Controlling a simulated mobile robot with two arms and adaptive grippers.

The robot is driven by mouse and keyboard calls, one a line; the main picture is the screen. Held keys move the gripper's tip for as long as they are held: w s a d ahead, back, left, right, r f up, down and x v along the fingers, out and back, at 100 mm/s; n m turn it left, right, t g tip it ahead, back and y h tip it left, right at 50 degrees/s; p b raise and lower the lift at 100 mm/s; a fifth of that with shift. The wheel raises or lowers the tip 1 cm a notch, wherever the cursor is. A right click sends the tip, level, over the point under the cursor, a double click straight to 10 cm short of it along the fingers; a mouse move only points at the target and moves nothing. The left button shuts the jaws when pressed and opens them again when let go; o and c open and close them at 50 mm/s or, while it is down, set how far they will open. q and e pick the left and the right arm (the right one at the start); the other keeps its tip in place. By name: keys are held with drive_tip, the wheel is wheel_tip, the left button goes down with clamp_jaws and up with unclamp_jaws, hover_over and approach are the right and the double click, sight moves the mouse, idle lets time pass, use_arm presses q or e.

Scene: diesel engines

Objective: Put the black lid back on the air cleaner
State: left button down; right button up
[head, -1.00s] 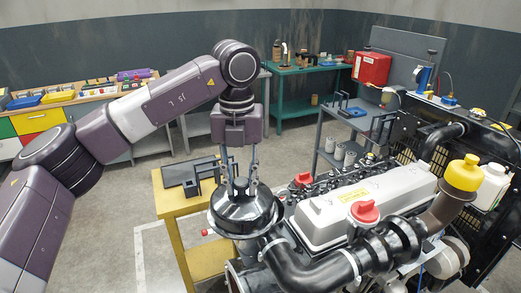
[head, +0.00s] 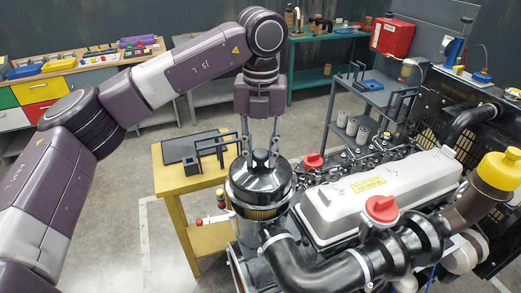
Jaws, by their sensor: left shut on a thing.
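The black lid (head: 260,182) is a round, glossy dome with a knob on top. My left gripper (head: 261,157) comes down from above and is shut on the lid's knob. The lid looks roughly level, over the air cleaner (head: 258,232) at the left front of the engine. A tan band of filter element (head: 263,212) shows just under the lid's front rim. I cannot tell whether the lid touches the air cleaner. Its far side is hidden behind the lid. My right gripper is out of view.
A black intake hose (head: 310,265) runs in front of the air cleaner, and the silver valve cover (head: 380,195) with red caps lies to its right. A yellow stand (head: 172,188) with a dark tray and black bracket is close on the left. Open floor lies further left.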

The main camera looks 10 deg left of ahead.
sight(260, 165)
use_arm(q)
drive_tip(key=shift+f+b, duration=0.3)
drive_tip(key=shift+f, duration=0.65)
drive_tip(key=shift+s+f+b, duration=0.15)
drive_tip(key=shift+f+b, duration=0.1)
drive_tip(key=shift+b, duration=0.05)
wheel_tip(260, 165, down, 2)
drive_tip(key=shift+f+b, duration=0.1)
drive_tip(key=shift+b, duration=0.65)
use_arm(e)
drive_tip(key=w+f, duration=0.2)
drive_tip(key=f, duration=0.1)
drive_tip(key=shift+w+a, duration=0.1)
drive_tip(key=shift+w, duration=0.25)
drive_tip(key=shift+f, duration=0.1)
use_arm(q)
drive_tip(key=c, duration=1.5)
unclamp_jaws()
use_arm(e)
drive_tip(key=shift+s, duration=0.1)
